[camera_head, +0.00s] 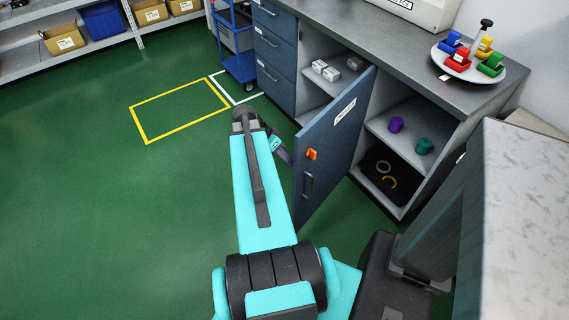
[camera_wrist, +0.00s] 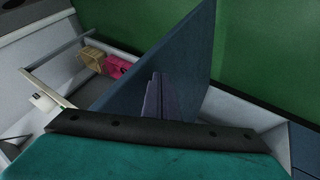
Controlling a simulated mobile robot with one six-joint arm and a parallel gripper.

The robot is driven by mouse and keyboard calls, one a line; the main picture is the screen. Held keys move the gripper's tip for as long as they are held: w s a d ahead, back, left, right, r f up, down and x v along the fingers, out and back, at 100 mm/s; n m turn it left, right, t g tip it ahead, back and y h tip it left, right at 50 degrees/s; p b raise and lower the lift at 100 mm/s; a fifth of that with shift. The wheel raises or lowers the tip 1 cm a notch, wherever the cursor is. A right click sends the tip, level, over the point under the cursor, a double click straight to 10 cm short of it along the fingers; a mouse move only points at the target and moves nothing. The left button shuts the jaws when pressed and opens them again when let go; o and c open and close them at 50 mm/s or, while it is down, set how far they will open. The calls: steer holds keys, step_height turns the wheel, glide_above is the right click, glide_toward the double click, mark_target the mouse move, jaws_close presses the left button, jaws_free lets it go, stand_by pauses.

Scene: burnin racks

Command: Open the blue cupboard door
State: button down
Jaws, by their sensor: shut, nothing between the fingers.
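The blue cupboard door (camera_head: 335,145) stands swung out from the grey cupboard, with the inside visible on both sides of it. Its face carries a white label, an orange latch (camera_head: 311,154) and a dark bar handle (camera_head: 308,185). In the wrist view the door (camera_wrist: 195,65) is a tall dark blue panel seen at an angle.
The cupboard shelves hold small white boxes (camera_head: 325,71), a purple cup (camera_head: 396,124), a teal cup (camera_head: 424,146) and rings (camera_head: 384,168). Blue drawers (camera_head: 275,55) and a blue trolley (camera_head: 234,45) stand beyond. Green floor (camera_head: 110,200) is free at left.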

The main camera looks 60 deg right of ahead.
steer(key=shift+a, duration=0.1)
stand_by(0.4)
steer(key=shift+w, duration=0.1)
steer(key=w+f+b+v, duration=0.1)
steer(key=w+v, duration=0.1)
steer(key=v, duration=1)
steer(key=shift+f+b, duration=0.25)
steer(key=shift+b, duration=0.05)
stand_by(0.4)
